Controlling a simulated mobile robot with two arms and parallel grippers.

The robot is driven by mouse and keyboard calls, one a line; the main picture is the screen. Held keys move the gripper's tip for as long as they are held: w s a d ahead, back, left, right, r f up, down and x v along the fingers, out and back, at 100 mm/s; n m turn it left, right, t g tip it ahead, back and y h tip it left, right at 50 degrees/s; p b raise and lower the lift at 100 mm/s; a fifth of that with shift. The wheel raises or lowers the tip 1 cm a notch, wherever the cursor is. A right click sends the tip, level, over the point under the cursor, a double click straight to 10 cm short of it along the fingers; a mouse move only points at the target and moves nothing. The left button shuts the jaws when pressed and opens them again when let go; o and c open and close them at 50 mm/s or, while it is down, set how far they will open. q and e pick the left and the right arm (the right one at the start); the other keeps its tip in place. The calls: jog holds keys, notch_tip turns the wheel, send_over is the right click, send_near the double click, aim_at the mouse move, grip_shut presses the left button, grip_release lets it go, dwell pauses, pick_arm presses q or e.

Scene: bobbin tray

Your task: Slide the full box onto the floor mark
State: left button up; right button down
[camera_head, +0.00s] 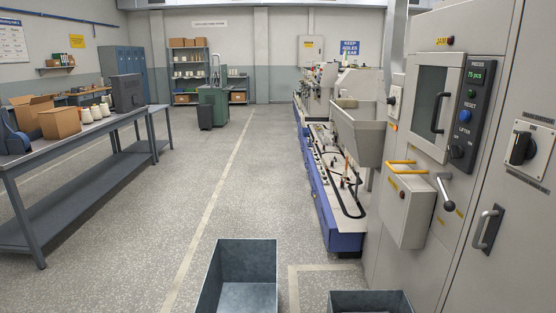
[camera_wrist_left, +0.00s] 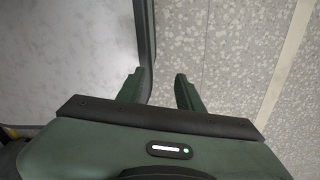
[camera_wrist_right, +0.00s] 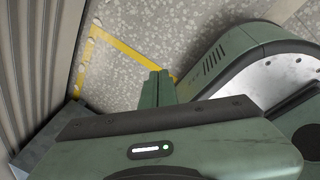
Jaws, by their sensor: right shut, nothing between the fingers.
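A grey open box (camera_head: 236,290) stands on the floor at the bottom centre of the head view; its visible inside looks empty. A second grey box (camera_head: 343,296) is cut off at the bottom right, with something dark inside, too little shown to identify. A pale L-shaped floor mark (camera_head: 300,268) lies just behind it. My right gripper (camera_wrist_right: 159,74) is shut and empty above the floor, near a yellow floor line (camera_wrist_right: 88,62). A grey box corner (camera_wrist_right: 45,140) shows beside it.
The machine cabinet (camera_head: 420,270) with a lever and handles stands at the right, the blue-based machine (camera_head: 345,240) behind it. A workbench (camera_head: 75,150) stands at the left. The aisle floor (camera_head: 215,170) between them is clear. A ribbed panel (camera_wrist_right: 35,60) is close to my right gripper.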

jog(key=w+a+f+m+g, duration=0.1)
jog(key=w+a+m, duration=0.2)
jog(key=w, duration=0.4)
jog(key=w+a+f+m, duration=0.2)
jog(key=w+a+m, duration=0.1)
jog(key=w+a, duration=0.2)
jog(key=w, duration=0.2)
jog(key=shift+w+a+g+y, duration=0.25)
jog(key=shift+w+g+y, duration=0.15)
jog(key=c, duration=1.6)
grip_release()
jog(key=shift+f, duration=0.1)
jog(key=shift+o, duration=0.2)
